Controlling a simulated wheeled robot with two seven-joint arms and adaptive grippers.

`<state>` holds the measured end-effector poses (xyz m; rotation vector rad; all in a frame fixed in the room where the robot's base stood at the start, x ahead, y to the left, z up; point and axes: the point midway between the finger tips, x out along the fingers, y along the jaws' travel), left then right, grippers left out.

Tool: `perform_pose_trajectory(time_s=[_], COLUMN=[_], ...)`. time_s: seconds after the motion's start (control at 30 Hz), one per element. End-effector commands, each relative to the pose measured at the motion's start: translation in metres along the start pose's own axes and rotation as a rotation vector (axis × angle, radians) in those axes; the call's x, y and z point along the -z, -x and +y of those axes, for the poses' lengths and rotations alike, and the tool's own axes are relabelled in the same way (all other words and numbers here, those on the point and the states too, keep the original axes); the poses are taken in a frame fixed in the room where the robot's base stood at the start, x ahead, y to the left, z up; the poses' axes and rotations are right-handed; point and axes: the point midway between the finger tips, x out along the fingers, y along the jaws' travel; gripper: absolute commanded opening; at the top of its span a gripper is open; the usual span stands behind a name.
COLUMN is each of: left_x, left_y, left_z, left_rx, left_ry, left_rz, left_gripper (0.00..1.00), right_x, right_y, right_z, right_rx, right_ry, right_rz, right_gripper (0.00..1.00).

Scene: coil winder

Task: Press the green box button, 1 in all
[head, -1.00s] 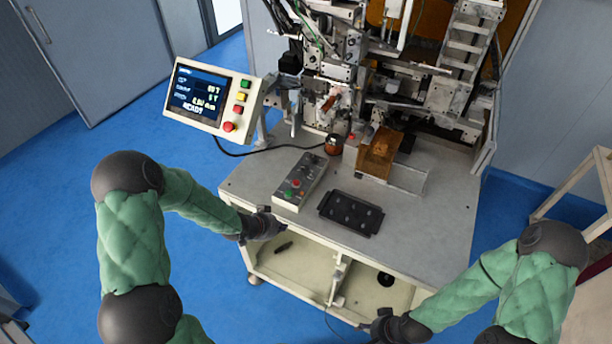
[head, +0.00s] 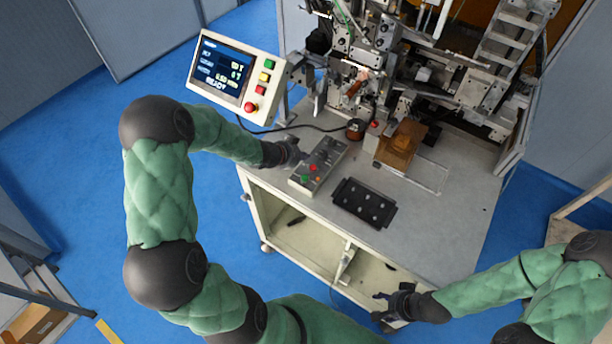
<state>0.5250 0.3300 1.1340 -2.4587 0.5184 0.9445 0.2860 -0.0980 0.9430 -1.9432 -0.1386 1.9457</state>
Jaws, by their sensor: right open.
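A grey control box (head: 327,158) lies on the machine table. Its green button (head: 305,179) is at the near end, with a red button (head: 314,167) just beyond it. My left gripper (head: 299,153) is over the left side of the box, beyond the green button and apart from it. The dark fingers are too small to tell whether they are open or shut. My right gripper (head: 381,304) is open and empty, low in front of the table's front edge.
A black tray (head: 364,203) with several round pockets lies right of the box. A screen panel (head: 233,79) reading READY, with its own coloured buttons, stands at the back left. The winding machine (head: 390,75) fills the back. The table's front right (head: 430,240) is clear.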

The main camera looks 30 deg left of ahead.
Motion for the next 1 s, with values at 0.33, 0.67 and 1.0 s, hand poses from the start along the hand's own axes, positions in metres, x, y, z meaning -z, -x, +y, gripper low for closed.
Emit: perform_pose_trajectory(time_s=[0.33,0.67,1.0], left_x=[-0.010,-0.034,-0.056], left_y=[-0.011,-0.036,-0.060], left_z=[0.005,0.015,0.024], left_rx=[-0.001,-0.001,0.000], left_ry=[0.001,0.000,0.001], left_rz=[0.000,0.000,0.000], left_gripper=[0.00,0.00,0.00], right_x=[0.001,0.002,0.003], right_y=[-0.015,-0.049,-0.077], right_z=[0.005,0.017,0.028], right_rx=[0.000,0.000,0.000], right_ry=[0.000,0.000,0.000], right_rz=[0.000,0.000,0.000], right_gripper=[0.56,0.56,0.56])
